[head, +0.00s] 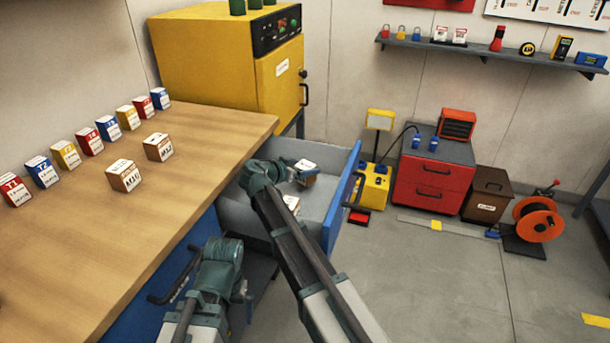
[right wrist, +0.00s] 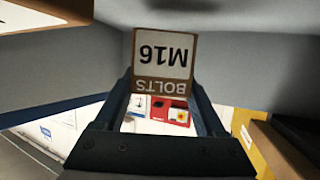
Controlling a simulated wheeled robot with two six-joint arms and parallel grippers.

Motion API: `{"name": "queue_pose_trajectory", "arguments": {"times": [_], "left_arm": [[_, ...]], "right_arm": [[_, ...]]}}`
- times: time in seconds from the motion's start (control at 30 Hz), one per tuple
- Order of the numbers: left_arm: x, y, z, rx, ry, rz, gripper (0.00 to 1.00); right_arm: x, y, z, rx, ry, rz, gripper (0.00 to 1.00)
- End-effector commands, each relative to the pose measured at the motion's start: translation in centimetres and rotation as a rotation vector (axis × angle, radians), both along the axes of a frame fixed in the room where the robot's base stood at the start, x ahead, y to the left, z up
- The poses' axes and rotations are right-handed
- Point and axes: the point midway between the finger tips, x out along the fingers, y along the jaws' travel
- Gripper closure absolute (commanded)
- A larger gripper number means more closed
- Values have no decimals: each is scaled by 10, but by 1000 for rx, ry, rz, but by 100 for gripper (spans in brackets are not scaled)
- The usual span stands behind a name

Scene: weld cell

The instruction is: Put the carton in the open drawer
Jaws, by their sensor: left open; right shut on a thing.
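The blue-fronted drawer (head: 343,205) is pulled open under the wooden workbench. My right gripper (head: 296,176) is over the drawer's inside, shut on a brown carton (head: 308,179) with a white top. In the right wrist view the carton (right wrist: 162,55) sits between the fingers, labelled M16 BOLTS, upside down in the picture. Grey drawer walls surround it there; whether it touches the floor I cannot tell. Another carton (head: 291,204) lies in the drawer, partly hidden by my right arm. My left gripper (head: 241,291) is open, low in front of the bench, partly hidden by its wrist.
Two brown cartons, one nearer (head: 124,176) and one farther (head: 158,147), stand on the workbench (head: 75,235) beside a row of coloured boxes. A yellow cabinet (head: 220,60) stands behind.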

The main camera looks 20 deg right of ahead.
Motion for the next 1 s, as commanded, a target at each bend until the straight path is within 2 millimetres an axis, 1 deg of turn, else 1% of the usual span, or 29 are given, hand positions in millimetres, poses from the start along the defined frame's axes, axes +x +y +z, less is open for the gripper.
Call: {"name": "queue_pose_trajectory", "arguments": {"times": [0.03,0.27,0.7,0.83,0.87,0.9,1.0], "left_arm": [[0,0,-5,0,0,0,0],[0,0,-2,0,0,0,0],[0,0,-15,0,0,0,0],[0,0,-14,0,0,0,0],[0,0,-14,0,0,0,0],[0,0,-14,0,0,0,0],[0,0,-14,0,0,0,0]], "right_arm": [[0,0,-4,-2,0,0,100],[0,0,-2,-2,0,0,100],[0,0,-15,-2,0,0,100],[0,0,-14,-2,0,0,100],[0,0,-14,0,0,0,22],[0,0,-14,0,0,0,15],[0,0,-14,0,0,0,0]]}}
